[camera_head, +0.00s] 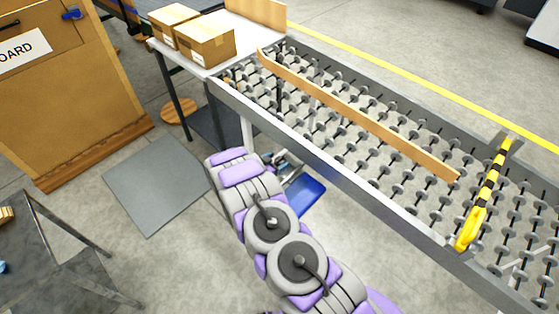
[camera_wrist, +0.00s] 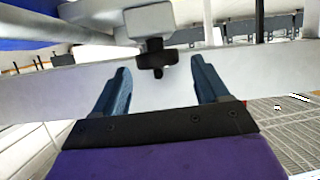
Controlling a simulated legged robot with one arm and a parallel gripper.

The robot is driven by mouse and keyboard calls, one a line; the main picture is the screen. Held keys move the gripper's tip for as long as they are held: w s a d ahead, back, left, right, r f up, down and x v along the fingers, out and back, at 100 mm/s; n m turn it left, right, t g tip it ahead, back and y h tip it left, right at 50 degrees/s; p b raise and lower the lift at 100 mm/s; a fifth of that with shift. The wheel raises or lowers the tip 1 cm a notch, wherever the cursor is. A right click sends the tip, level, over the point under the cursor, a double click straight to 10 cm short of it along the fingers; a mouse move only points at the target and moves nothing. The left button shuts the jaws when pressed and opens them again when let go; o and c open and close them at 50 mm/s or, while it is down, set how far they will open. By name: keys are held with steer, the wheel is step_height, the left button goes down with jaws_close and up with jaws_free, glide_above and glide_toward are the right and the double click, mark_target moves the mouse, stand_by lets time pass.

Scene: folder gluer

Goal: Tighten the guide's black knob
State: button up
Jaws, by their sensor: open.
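The black knob (camera_wrist: 157,60) shows in the wrist view, under a pale grey bracket (camera_wrist: 150,20) at the top middle. My gripper (camera_wrist: 162,82) is open, with its two blue fingers apart on the left and right of the knob. The knob appears between the fingertips and beyond them; I cannot tell whether they touch it. In the head view, my arm reaches down beside the conveyor's near rail, and the knob cannot be made out. A long wooden guide rail (camera_head: 360,115) lies along the conveyor.
The roller conveyor (camera_head: 335,175) runs diagonally across the right. A yellow-and-black bar (camera_head: 485,195) crosses it. Two cardboard boxes (camera_head: 205,42) stand on the table at its far end. A blue tray-like object (camera_head: 305,195) is near my gripper.

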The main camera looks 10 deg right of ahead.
steer(key=shift+x, duration=1.2)
steer(key=shift+c, duration=0.3)
steer(key=c, duration=0.9)
steer(key=shift+b, duration=0.3)
